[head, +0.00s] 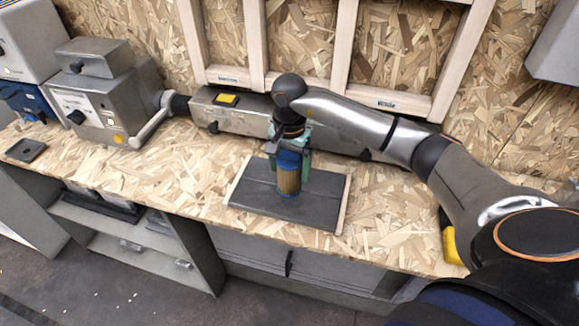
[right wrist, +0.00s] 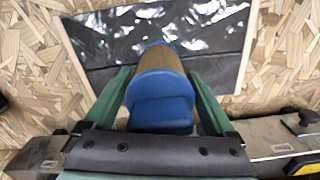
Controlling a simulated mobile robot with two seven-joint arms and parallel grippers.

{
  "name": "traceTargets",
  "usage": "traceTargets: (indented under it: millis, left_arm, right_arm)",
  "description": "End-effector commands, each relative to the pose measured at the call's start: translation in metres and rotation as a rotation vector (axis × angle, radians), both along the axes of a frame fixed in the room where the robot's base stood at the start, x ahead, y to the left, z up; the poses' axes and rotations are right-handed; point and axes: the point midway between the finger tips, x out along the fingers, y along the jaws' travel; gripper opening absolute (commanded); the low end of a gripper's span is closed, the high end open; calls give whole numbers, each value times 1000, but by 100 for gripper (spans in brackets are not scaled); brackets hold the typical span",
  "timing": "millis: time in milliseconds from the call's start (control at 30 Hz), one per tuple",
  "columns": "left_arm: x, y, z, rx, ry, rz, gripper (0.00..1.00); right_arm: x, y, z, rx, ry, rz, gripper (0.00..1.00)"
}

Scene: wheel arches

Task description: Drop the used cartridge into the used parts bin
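The used cartridge (head: 289,172) has a blue cap and a tan ribbed body. It stands upright on a dark mat with pale side edges (head: 325,200) on the bench. My right gripper (head: 288,166) is above it, pointing down, with a green finger on each side of the cartridge. In the right wrist view, the blue cap (right wrist: 160,100) sits between the fingers, which look spread around it without clearly pressing on it. My left gripper is out of view. I cannot identify the used parts bin for sure.
A grey machine with a lever (head: 95,100) stands at the left of the bench. A long grey unit (head: 232,112) runs along the wall behind the mat. A yellow thing (head: 452,246) is partly hidden by my right arm. Bare bench lies left of the mat.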

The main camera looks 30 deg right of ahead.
Motion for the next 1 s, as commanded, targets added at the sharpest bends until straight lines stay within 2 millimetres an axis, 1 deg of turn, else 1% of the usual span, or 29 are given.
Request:
traceTargets:
  millis: [33, 67, 300, 400, 467, 567, 800, 900, 1000]
  left_arm:
    - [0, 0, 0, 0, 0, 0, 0]
    - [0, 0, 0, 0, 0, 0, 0]
    - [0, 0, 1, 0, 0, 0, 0]
    - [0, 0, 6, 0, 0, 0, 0]
    - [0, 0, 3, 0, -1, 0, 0]
    - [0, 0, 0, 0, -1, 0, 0]
    - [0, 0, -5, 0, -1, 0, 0]
    - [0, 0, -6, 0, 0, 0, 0]
    - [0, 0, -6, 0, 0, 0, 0]
  right_arm:
    - [0, 0, 0, 0, 0, 0, 97]
    - [0, 0, 0, 0, 0, 0, 100]
    - [0, 0, 1, 0, 0, 0, 100]
    - [0, 0, 6, 1, 0, 0, 100]
    - [1, 0, 11, 0, -4, 0, 100]
    - [1, 0, 29, 0, -6, 1, 100]
    - [1, 0, 83, -1, -5, -1, 100]
    - [1, 0, 100, 0, -4, 0, 100]
    - [1, 0, 113, 0, -1, 0, 100]
